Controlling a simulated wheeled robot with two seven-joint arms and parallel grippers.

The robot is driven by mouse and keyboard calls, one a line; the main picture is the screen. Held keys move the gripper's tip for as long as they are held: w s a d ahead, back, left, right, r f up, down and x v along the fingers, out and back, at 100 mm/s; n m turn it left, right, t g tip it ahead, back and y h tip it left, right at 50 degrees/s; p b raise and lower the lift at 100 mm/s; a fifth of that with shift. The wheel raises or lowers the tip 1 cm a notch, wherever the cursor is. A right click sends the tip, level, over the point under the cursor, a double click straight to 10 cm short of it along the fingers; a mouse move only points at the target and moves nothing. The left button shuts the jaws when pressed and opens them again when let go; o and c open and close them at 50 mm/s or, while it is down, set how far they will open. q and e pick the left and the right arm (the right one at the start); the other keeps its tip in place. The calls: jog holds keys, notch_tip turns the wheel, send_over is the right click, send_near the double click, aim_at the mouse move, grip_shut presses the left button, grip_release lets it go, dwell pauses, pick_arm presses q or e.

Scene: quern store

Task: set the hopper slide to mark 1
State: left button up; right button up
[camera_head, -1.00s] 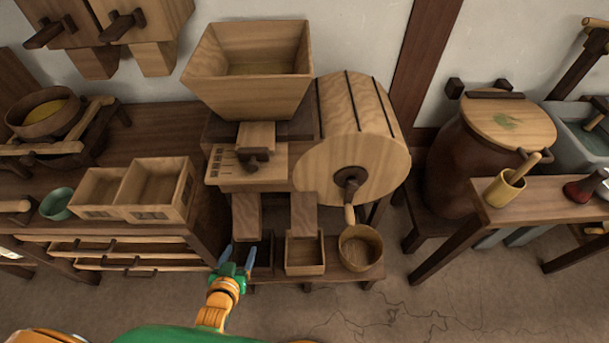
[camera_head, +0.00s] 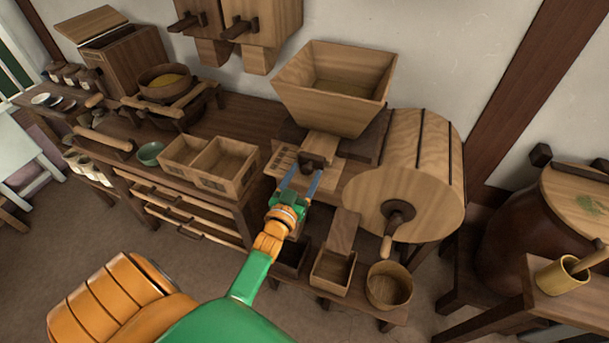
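The wooden hopper (camera_head: 334,85) stands on the mill frame. Below it is the hopper slide (camera_head: 322,144), a pale board with a dark handle (camera_head: 313,161) at its front. It lies on a pale plate (camera_head: 281,160) with dark marks along its left side; I cannot read the marks at this size. My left gripper (camera_head: 303,172) is open, its two blue fingers apart and pointing at the handle, one tip towards each side of it. I cannot tell whether they touch it. My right gripper is not in view.
A wooden drum with a crank (camera_head: 396,216) stands close right of the slide. Below are a chute (camera_head: 343,232), a square box (camera_head: 331,271) and a round tub (camera_head: 388,286). A two-part box (camera_head: 221,167) sits on the bench at left. Open floor lies in front.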

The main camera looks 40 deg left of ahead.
pick_arm(q)
grip_shut()
jog(key=shift+f, duration=0.1)
dwell(1.2)
